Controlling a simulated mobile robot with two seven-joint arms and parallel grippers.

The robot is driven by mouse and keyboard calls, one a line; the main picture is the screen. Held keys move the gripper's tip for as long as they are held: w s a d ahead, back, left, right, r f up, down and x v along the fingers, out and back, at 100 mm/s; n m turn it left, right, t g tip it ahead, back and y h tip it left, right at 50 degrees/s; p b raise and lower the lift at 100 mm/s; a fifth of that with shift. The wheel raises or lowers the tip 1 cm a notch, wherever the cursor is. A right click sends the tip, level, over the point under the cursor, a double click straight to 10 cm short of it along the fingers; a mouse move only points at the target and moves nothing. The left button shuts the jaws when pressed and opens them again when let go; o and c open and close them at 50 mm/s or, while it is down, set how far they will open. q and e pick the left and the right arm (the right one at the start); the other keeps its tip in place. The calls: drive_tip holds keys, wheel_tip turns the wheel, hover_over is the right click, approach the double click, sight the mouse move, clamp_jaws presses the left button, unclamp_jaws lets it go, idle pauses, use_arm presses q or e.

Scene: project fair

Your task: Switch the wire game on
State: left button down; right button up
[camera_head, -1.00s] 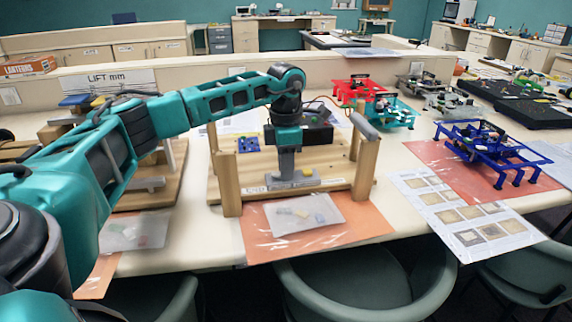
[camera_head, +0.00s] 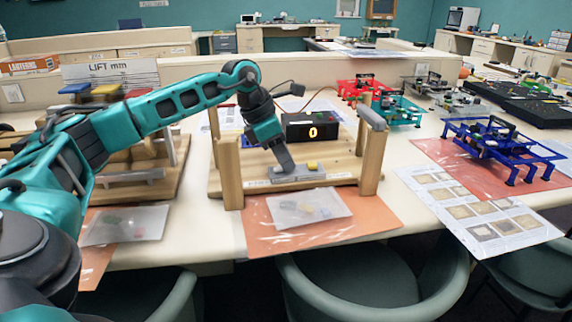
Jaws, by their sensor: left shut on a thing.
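The wire game is a wooden base (camera_head: 225,182) with wooden posts at its ends. A black box (camera_head: 298,127) at its back has a lit display (camera_head: 313,132) reading an orange 0. A grey switch block (camera_head: 299,174) sits at the front edge of the base, with a small yellow part (camera_head: 311,165) on top at its right. My left gripper (camera_head: 287,170) reaches down to the block, tilted, with its tips at the left of the yellow part. It is shut on the switch; its fingertips hide the held part. My right gripper is not in view.
Wooden posts (camera_head: 231,179) and (camera_head: 370,165) flank the switch block. Orange mats with a clear bag (camera_head: 308,208) lie in front. Another wooden set-up stands left under my arm. Red, teal and blue frames (camera_head: 497,143) stand to the right. Green chairs (camera_head: 365,285) are before the table.

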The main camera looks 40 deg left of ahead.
use_arm(q)
drive_tip(key=c, duration=1)
unclamp_jaws()
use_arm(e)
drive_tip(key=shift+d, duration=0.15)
use_arm(q)
drive_tip(key=p+v, duration=0.1)
drive_tip(key=v, duration=1.2)
drive_tip(key=shift+p, duration=0.35)
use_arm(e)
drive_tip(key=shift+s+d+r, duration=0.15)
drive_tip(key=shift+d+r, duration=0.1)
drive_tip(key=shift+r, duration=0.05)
use_arm(q)
drive_tip(key=shift+d, duration=0.1)
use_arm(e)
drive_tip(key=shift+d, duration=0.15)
